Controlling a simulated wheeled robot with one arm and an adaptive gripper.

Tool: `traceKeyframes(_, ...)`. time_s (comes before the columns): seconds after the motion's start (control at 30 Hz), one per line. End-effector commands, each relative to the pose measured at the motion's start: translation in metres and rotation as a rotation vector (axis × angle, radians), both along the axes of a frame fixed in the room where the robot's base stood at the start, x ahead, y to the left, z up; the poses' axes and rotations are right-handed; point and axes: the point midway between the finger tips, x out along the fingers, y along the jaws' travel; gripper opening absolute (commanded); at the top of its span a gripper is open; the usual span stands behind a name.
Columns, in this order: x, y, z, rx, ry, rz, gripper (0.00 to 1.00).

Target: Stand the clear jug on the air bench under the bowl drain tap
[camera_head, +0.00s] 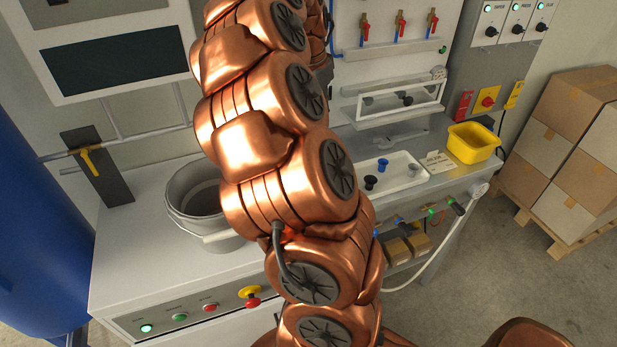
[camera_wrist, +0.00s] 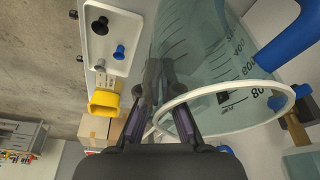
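The clear jug (camera_wrist: 215,60) fills the middle and right of the wrist view, with dark graduation marks on its see-through wall and a pale rim (camera_wrist: 290,97) towards the camera. My gripper (camera_wrist: 160,78) is at the left side of this rim. Its dark fingers come close together at the tips, with the jug's edge between them; the exact contact is hard to make out. In the head view my copper arm hides the gripper and jug. A grey bowl-like vessel (camera_head: 182,190) stands on the bench (camera_head: 130,250) left of my arm. The drain tap is not clearly identifiable.
A blue cylinder (camera_wrist: 290,45) is close to the jug. Stacked cartons (camera_head: 570,150) stand on the floor at right.

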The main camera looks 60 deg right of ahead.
Motion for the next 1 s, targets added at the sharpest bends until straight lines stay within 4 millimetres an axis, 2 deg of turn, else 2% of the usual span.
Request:
traceKeyframes(0.03,0.0,0.0,-0.014,0.0,0.0,-0.001,0.0)
traceKeyframes(0.27,0.0,0.0,-0.026,0.0,0.0,-0.001,0.0)
traceKeyframes(0.6,-0.002,0.001,-0.069,0.004,0.004,-0.002,0.0)
traceKeyframes(0.87,0.0,0.0,-0.085,0.001,0.0,-0.001,0.0)
traceKeyframes(1.0,-0.001,0.0,-0.102,0.001,0.002,-0.002,0.0)
